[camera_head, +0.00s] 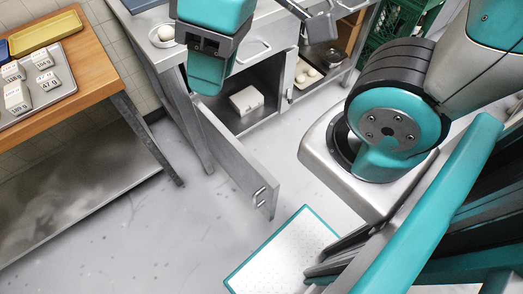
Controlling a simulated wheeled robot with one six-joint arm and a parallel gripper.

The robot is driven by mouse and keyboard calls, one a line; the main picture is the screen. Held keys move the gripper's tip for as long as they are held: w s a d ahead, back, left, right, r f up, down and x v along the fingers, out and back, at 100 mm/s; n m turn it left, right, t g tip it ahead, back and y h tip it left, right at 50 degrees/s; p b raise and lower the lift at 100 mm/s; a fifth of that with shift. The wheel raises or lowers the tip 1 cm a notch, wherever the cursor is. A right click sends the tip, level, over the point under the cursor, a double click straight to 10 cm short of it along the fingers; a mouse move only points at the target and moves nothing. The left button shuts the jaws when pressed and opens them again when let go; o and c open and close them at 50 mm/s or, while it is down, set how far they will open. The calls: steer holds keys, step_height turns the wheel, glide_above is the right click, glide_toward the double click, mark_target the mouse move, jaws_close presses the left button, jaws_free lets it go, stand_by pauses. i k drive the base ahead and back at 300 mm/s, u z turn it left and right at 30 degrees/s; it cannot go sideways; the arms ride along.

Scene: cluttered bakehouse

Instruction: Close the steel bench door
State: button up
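The steel bench (152,22) stands at the top middle. Its door (232,155) is swung wide open, sticking out into the aisle toward the camera. A small bar handle (260,197) is near the door's free end. The open compartment (262,80) behind it shows a white box (246,101) on its floor. My gripper (207,75), teal with a dark grey band, hangs at the top, left of the compartment opening and overlapping the bench in the picture. It appears apart from the door. Its fingers cannot be made out clearly, and nothing is seen held.
A bowl with an egg (163,36) sits on the bench top. Right of the compartment, a shelf holds a tray of round pieces (307,72). A green crate (392,22) stands beyond. Floor left of the door is clear.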

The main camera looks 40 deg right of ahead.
mark_target(254, 181)
steer(key=z, duration=0.2)
steer(key=k, duration=1.05)
steer(key=u, duration=0.5)
steer(key=i, duration=0.3)
steer(key=u, duration=0.05)
